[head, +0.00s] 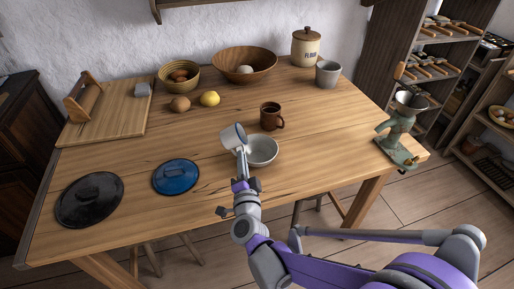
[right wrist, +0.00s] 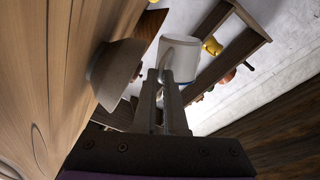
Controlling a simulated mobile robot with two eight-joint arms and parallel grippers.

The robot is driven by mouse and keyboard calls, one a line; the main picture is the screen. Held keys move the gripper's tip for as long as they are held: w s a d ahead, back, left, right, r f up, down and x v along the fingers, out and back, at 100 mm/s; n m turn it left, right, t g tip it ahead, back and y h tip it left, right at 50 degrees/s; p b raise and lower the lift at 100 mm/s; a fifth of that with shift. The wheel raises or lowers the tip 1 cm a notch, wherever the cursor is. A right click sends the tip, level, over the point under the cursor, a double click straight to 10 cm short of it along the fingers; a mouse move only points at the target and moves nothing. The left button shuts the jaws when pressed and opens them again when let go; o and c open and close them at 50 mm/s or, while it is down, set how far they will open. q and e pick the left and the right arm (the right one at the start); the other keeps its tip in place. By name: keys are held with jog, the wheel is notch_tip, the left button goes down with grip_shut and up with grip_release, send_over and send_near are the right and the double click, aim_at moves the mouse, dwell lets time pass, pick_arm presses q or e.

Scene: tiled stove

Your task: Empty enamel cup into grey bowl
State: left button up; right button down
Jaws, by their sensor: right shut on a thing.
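My right gripper (head: 241,163) is shut on the enamel cup (head: 233,136), a small whitish cup. It holds the cup above the table, at the left rim of the grey bowl in the head view. The cup looks tilted; its inside and any contents cannot be made out. The grey bowl (head: 264,148) stands upright on the table, partly behind my gripper. In the right wrist view the cup (right wrist: 181,60) is at the fingertips (right wrist: 165,78) and the bowl (right wrist: 112,70) is to its left, apart from the fingers. My left gripper is not in view.
A brown mug (head: 270,117) stands just behind the bowl. A blue lid (head: 176,176) and a black lid (head: 89,200) lie to the left. A lemon (head: 210,99), wooden bowl (head: 243,66), flour jar (head: 305,47) and grey beaker (head: 327,74) are at the back. A grinder (head: 397,140) is at right.

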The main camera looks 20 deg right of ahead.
jog(key=shift+r+m, duration=0.2)
jog(key=shift+m, duration=0.7)
jog(key=shift+s+d+r+m+p, duration=0.15)
jog(key=shift+d+m+p, duration=0.3)
jog(key=shift+d+m, duration=0.4)
dwell(0.9)
jog(key=shift+a+r+m+p, duration=0.1)
jog(key=shift+r+m+p, duration=0.1)
jog(key=shift+m, duration=0.75)
jog(key=shift+r+m+p, duration=0.1)
jog(key=shift+m+p, duration=0.05)
jog(key=shift+m, duration=0.75)
dwell(0.8)
jog(key=shift+f+m+b, duration=0.35)
jog(key=shift+f+m, duration=0.25)
jog(key=shift+m, duration=0.3)
dwell(0.5)
jog(key=shift+m+h, duration=0.4)
jog(key=n, duration=0.4)
jog(key=shift+a+r+n, duration=0.1)
jog(key=shift+r+n, duration=0.2)
jog(key=shift+r, duration=0.05)
jog(key=shift+n, duration=0.5)
